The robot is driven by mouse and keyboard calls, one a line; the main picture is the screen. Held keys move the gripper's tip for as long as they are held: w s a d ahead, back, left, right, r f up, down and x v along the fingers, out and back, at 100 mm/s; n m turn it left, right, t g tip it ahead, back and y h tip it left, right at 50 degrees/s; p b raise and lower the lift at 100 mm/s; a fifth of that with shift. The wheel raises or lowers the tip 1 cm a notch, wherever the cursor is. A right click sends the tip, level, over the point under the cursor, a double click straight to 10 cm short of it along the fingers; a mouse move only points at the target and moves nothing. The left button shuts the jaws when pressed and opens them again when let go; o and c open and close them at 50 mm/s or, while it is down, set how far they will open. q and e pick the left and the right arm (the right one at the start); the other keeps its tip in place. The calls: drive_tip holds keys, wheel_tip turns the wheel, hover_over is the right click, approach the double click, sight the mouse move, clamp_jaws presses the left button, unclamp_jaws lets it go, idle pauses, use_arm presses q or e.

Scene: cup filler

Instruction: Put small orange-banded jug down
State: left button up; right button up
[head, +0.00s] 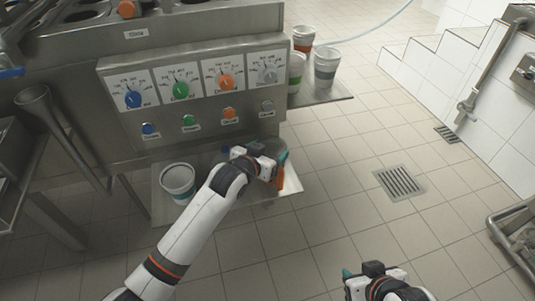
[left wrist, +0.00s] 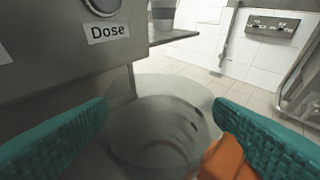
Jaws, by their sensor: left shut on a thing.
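The small orange-banded jug (head: 279,181) is mostly hidden behind my left gripper (head: 281,160) in the head view, with an orange part showing. In the left wrist view the jug (left wrist: 160,135) is a grey open vessel seen from above, between the teal fingers, with an orange piece at lower right. My left gripper is shut on it, over the right end of the metal tray (head: 294,186). I cannot tell whether the jug touches the tray. My right gripper (head: 349,275) is at the lower edge of the head view; its jaw opening is not clear.
The machine's panel (head: 200,85) with dials and buttons rises behind the tray. Several banded cups (head: 326,66) stand on a side shelf (head: 320,94). The tiled floor at right is clear around a drain (head: 399,183).

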use_arm(q)
drive_tip(key=shift+f, duration=0.1)
drive_tip(key=shift+f, duration=0.15)
drive_tip(key=o, duration=1.8)
